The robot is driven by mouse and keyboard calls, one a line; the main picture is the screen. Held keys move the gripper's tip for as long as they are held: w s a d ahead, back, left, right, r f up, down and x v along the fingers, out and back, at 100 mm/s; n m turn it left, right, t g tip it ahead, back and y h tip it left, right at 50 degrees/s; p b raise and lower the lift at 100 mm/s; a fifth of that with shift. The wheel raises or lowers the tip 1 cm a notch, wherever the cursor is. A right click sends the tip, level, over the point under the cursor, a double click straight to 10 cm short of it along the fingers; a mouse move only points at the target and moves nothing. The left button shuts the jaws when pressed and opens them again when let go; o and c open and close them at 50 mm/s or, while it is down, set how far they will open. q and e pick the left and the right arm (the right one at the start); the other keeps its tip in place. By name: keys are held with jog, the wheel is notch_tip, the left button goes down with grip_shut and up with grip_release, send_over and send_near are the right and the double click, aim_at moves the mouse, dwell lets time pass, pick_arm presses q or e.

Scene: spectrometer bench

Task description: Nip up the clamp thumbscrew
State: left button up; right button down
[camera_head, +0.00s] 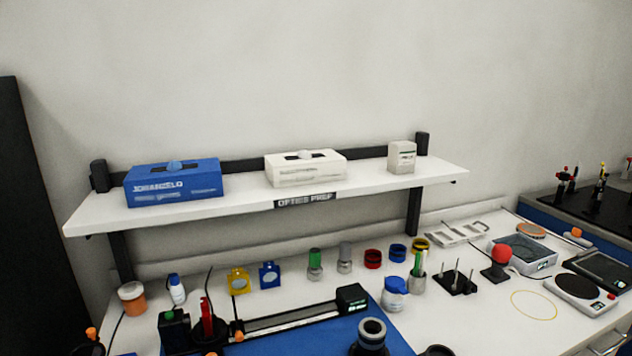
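A dark optical rail (290,320) lies on a blue mat (330,338) at the bottom of the head view. A black block with a green top (174,330) stands at its left end and a black box (352,298) at its right end. A red part on a black base (207,325) stands near the left end. A small orange knob (239,336) shows beside the rail, and another orange knob (92,333) is farther left. I cannot tell which knob is the clamp thumbscrew. Neither of my grippers is in view.
A wall shelf (370,180) carries a blue box (173,184), a white tissue box (305,168) and a small carton (402,157). Coloured mounts, a blue-capped jar (395,294) and a red ball on a stand (497,260) crowd the bench. Scales stand at right. Bench around the yellow ring (534,305) is clear.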

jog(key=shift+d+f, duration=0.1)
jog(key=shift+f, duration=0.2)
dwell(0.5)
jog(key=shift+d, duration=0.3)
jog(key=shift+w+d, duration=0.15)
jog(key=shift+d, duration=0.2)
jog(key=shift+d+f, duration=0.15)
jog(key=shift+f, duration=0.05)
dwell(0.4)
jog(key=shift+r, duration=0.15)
